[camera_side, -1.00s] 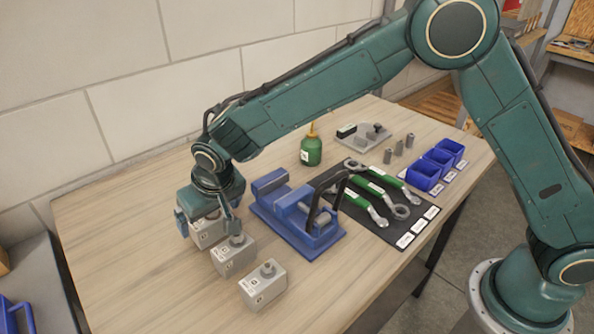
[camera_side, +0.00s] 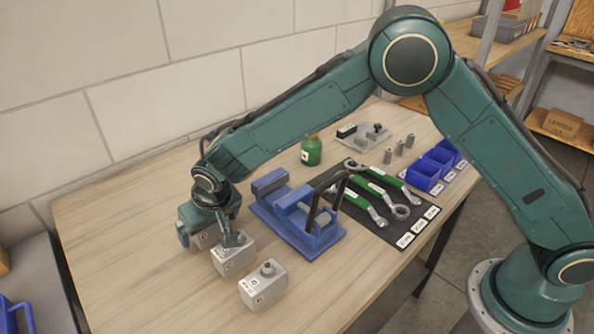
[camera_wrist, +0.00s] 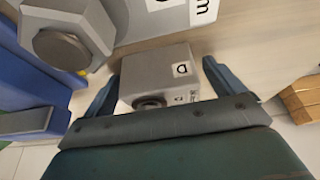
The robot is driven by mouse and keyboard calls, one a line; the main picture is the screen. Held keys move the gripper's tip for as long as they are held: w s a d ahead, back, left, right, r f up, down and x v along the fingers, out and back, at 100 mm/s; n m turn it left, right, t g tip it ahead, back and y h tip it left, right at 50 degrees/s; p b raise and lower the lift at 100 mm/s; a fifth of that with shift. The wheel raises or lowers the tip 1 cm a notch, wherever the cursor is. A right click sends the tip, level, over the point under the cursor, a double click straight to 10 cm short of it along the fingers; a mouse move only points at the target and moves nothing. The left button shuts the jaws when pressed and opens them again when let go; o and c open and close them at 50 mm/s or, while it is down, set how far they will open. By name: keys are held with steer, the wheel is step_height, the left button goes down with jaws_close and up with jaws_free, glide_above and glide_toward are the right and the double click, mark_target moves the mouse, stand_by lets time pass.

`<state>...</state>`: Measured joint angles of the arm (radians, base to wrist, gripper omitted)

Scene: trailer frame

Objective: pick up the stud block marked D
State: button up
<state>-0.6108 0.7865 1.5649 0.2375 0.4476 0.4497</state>
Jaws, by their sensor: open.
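Three grey stud blocks stand in a row at the front left of the bench. In the side view my gripper (camera_side: 207,238) points down over the farthest block (camera_side: 203,240), which it mostly hides. In the wrist view this block (camera_wrist: 165,65) lies between the two open fingers (camera_wrist: 161,74), with a dark round stud and white labels. The larger letter looks like a D turned sideways. Small gaps show between the block and the fingers. The middle block (camera_side: 234,262) is close beside my right finger; whether they touch is unclear.
The nearest block (camera_side: 263,289) stands clear at the front. A blue vise (camera_side: 295,225) with a black handle is just right of the blocks. Behind it are a green bottle (camera_side: 311,152), wrenches on a black mat (camera_side: 408,222) and blue bins (camera_side: 425,177). The bench's left side is bare.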

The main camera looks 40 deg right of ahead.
steer(key=shift+c, duration=0.4)
steer(key=shift+r, duration=0.1)
steer(key=c, duration=1.3)
steer(key=shift+r, duration=0.15)
step_height(320, 180, up, 20)
steer(key=shift+f, duration=0.15)
steer(key=shift+d, duration=0.1)
